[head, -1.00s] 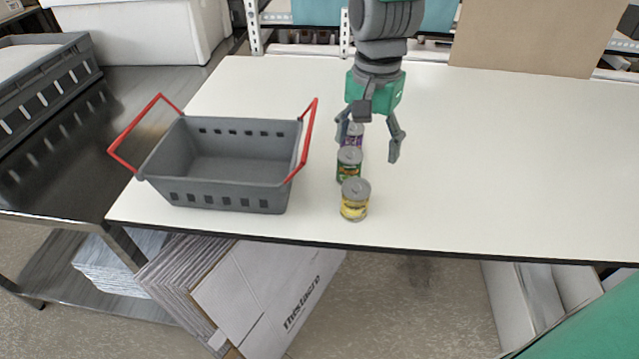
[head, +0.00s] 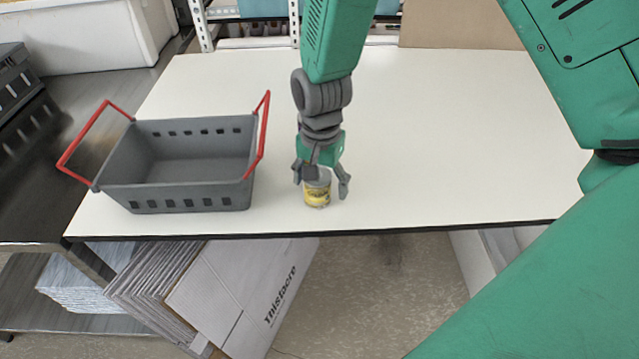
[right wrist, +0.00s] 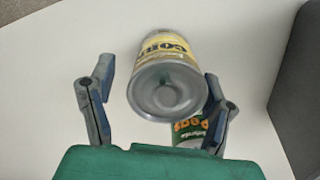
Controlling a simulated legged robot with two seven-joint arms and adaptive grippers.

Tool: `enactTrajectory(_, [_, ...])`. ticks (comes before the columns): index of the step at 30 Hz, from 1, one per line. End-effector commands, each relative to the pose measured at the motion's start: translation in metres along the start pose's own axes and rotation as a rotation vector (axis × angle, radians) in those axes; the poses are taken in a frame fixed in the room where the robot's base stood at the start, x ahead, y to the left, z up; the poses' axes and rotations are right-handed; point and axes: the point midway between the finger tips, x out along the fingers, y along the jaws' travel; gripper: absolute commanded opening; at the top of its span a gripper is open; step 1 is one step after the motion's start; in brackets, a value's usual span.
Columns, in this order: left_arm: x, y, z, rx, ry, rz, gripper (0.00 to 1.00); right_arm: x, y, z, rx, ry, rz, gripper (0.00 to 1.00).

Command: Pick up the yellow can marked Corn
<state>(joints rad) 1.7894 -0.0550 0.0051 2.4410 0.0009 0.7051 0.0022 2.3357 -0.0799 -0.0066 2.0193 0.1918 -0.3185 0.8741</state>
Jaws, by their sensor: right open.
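The yellow can marked Corn (head: 317,194) stands upright near the front edge of the white table. In the right wrist view its grey lid and yellow label (right wrist: 166,48) show between the fingertips. My right gripper (head: 322,186) is open, above and around the can, with one finger on each side. In the right wrist view the gripper (right wrist: 158,85) has a gap between its left finger and the can; its right finger is close to the can, and I cannot tell if it touches. My left gripper is not in view.
A green can (right wrist: 190,130) stands right beside the corn can, near the right finger. A grey basket (head: 175,198) with red handles stands to the left on the white table (head: 450,140). The table's right side is clear.

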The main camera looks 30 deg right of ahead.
Motion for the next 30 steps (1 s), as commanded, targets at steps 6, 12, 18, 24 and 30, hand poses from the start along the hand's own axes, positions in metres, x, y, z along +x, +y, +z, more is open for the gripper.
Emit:
enactTrajectory(6, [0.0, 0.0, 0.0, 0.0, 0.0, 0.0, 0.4, 0.005, -0.001, 0.002, 0.001, 0.003, -0.001, 0.72])
enactTrajectory(12, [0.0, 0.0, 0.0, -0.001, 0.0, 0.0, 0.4, 0.006, 0.001, 0.0, 0.0, 0.001, -0.002, 0.33])
enactTrajectory(18, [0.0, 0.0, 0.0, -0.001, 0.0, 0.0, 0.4, 0.006, 0.001, -0.002, 0.001, -0.001, -0.002, 0.13])
enactTrajectory(24, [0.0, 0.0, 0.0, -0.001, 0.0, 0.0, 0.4, 0.003, 0.001, -0.001, 0.001, 0.0, -0.001, 0.13])
enactTrajectory(30, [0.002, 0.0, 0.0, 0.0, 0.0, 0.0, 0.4, -0.03, 0.0, -0.001, 0.001, 0.004, -0.005, 0.13])
